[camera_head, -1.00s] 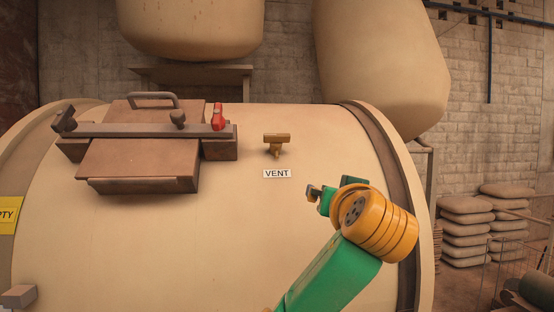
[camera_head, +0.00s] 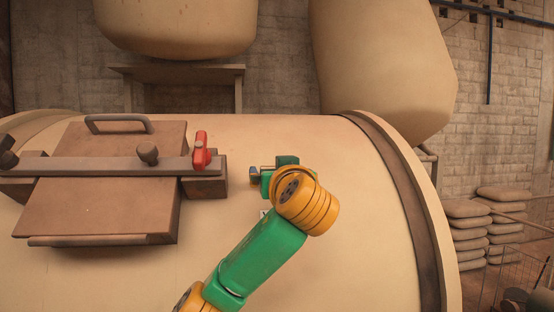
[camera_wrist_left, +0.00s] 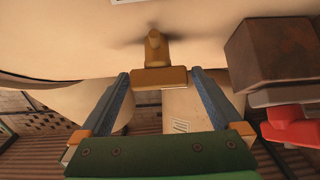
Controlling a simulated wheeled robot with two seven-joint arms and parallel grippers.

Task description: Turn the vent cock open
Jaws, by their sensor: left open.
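The vent cock is a brass tee handle (camera_wrist_left: 158,77) on a short stem, standing out from the cream drum wall (camera_wrist_left: 60,40). In the left wrist view it lies between the two fingertips of my left gripper (camera_wrist_left: 162,78), with a gap visible on each side. My left gripper is open. In the head view my left gripper (camera_head: 266,174) is at the cock and mostly hides it. The VENT label (camera_head: 264,213) is nearly covered by my arm. My right gripper is not in view.
A brown hatch (camera_head: 100,205) with a crossbar and a red handle (camera_head: 201,150) stands out from the drum left of my gripper. The red part also shows at the right of the left wrist view (camera_wrist_left: 292,125). The drum surface right of my arm is clear.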

